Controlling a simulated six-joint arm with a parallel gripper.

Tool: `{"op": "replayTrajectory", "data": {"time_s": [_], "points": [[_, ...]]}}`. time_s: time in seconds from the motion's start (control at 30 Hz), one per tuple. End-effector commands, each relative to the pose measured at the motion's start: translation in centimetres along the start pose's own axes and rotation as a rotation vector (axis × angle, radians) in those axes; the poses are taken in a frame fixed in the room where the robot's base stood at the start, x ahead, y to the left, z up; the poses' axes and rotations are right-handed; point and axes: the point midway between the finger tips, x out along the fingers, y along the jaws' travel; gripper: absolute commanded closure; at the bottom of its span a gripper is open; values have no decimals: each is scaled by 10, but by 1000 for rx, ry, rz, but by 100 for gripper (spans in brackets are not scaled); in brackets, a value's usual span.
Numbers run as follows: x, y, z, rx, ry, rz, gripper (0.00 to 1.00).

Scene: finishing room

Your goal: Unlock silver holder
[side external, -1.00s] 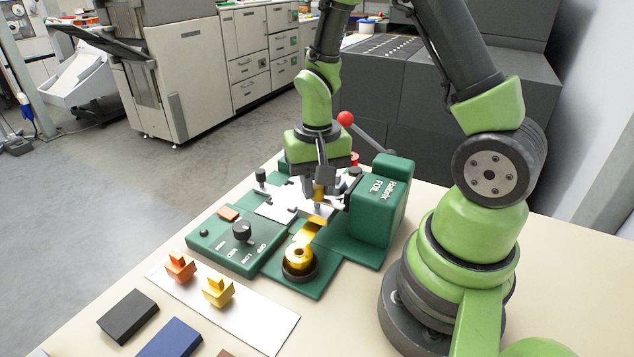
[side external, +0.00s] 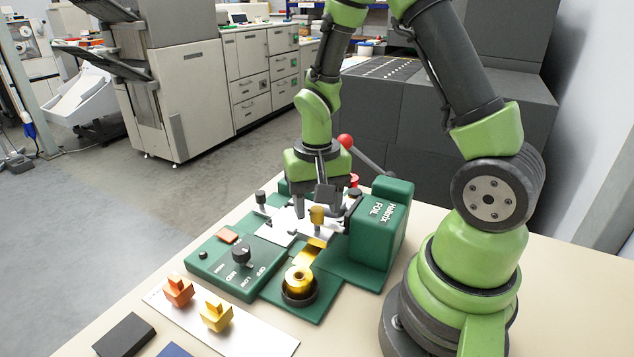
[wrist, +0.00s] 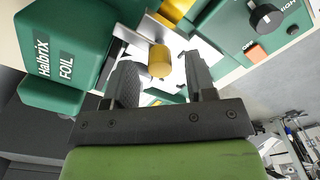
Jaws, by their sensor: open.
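The silver holder (side external: 302,232) is a metal bar across the green Halbrix foil machine (side external: 385,225), with a brass-coloured knob (side external: 317,215) on it. In the wrist view the knob (wrist: 160,61) stands just beyond my fingertips and roughly between them, with a gap to each side. The silver bar (wrist: 136,43) runs behind it, partly hidden by the knob and my fingers. My gripper (wrist: 163,72) is open and empty, pointing down at the holder. In the side view my gripper (side external: 315,204) is just above and behind the knob.
A gold foil roll (side external: 299,281) sits at the machine's front. A control panel (side external: 236,262) with a black dial is at left. A red-balled lever (side external: 345,141) rises behind. An orange block (side external: 178,291) and a yellow block (side external: 216,315) stand on a white strip in front.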

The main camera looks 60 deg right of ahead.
Motion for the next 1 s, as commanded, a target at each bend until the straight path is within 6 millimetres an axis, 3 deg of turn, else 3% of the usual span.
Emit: {"op": "replayTrajectory", "data": {"time_s": [0.3,0.5,1.0], "points": [[-58,-1,-1,2,9,-6,49],[-84,0,0,1,4,-2,49],[-94,0,1,-2,6,-7,49]]}}
